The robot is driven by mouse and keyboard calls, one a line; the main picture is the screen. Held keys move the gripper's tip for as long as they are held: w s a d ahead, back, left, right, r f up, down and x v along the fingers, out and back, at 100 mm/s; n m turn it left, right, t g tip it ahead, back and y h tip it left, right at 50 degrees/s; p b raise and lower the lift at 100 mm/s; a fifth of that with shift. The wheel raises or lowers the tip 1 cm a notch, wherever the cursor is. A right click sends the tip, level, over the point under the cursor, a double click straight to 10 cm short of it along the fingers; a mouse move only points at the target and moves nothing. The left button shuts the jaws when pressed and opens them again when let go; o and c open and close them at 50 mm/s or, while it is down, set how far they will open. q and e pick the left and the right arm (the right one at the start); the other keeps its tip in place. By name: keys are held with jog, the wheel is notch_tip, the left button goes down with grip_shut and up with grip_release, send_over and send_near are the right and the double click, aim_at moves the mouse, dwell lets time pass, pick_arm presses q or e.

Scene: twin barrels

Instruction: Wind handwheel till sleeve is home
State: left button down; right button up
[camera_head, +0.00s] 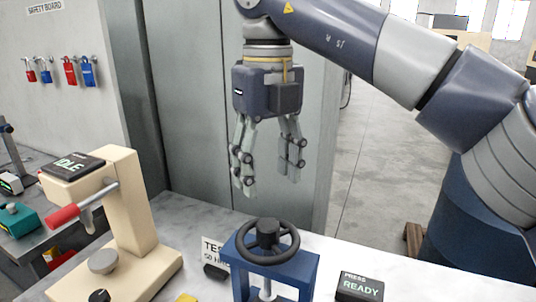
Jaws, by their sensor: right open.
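A black handwheel (285,252) with a central hub (268,231) sits on top of a blue press frame (307,268) at the lower middle of the head view. A pale screw or ram (267,290) shows below the frame's top. The sleeve is not visible; the press's lower part is cut off by the bottom edge. My right gripper (268,172) hangs pointing down above the handwheel, its fingers apart and empty, with a clear gap to the wheel. My left gripper is not in view.
A small display reading PRESS READY (360,287) stands right of the press. A cream lever press (128,205) with a red handle and an IDLE display (72,166) stands left. A partly hidden sign (212,249) stands behind the blue frame. Padlocks (69,72) hang on the wall.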

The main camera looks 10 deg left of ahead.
jog(key=shift+r, duration=1.25)
